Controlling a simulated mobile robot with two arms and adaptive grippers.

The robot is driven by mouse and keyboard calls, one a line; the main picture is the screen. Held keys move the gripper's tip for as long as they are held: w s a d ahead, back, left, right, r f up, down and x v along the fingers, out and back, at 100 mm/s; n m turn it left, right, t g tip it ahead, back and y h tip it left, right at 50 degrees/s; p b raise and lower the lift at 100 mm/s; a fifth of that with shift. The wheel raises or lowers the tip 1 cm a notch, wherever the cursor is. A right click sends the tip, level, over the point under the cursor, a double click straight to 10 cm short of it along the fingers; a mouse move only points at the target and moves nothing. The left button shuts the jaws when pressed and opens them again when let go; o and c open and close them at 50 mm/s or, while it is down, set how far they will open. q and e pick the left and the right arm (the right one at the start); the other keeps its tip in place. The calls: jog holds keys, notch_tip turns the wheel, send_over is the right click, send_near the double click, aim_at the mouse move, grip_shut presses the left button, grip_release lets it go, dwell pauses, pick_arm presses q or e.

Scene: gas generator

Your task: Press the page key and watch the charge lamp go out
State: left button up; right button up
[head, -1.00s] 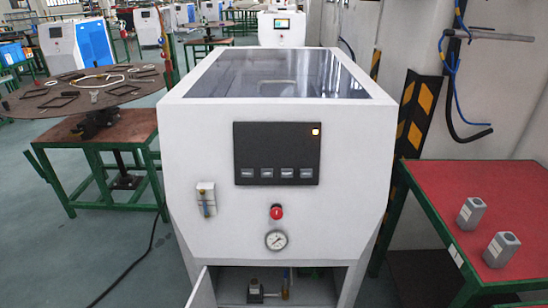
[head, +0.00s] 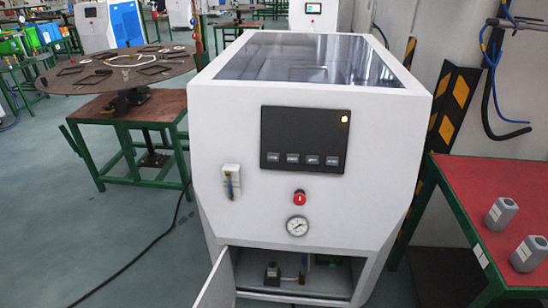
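The gas generator is a white cabinet (head: 370,215) in the middle of the head view. Its black control panel (head: 305,131) carries a row of several small grey keys (head: 292,159); their labels are too small to read, so I cannot tell which is the page key. A red button (head: 299,198) and a round gauge (head: 297,226) sit below the panel. Neither of my grippers is in view.
The lower door (head: 217,284) stands open, showing fittings inside. A round table (head: 100,88) on a green frame stands at the left. Clear floor lies at the lower left, crossed by a black cable (head: 140,262).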

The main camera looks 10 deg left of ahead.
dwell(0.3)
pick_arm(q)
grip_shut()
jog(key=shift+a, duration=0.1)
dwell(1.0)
